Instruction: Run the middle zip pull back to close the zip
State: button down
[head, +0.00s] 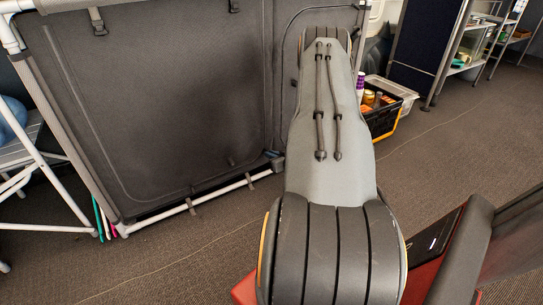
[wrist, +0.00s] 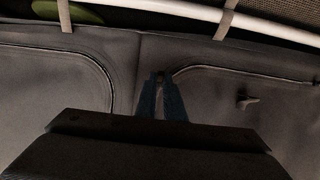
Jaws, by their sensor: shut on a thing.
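The grey fabric front (head: 150,90) of a pole-framed cabinet stands on the left in the head view. It also fills much of the wrist view (wrist: 60,85). Curved zip lines run along its panels; one zip (wrist: 240,72) reaches from the right to my fingertips. My gripper (wrist: 160,78) is shut at the fabric, at the end of that zip. The middle zip pull is between the fingers and mostly hidden by them. Another zip pull (wrist: 246,99) hangs on the right panel, apart from my gripper. In the head view my arm hides the gripper.
A white pole (wrist: 190,12) with fabric straps crosses the top of the wrist view. A black crate (head: 384,118) with bottles stands on the carpet right of my arm. A white folding chair (head: 22,155) is at the left. Carpet between is clear.

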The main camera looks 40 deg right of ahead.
dwell(0.8)
jog(key=shift+f+b, duration=0.5)
jog(key=shift+f, duration=1.9)
jog(key=c, duration=1.9)
grip_release()
jog(key=shift+o, duration=0.2)
jog(key=p+v, duration=0.4)
jog(key=v, duration=0.3)
jog(key=shift+s, duration=0.35)
jog(key=shift+a+r, duration=0.1)
jog(key=shift+a, duration=0.05)
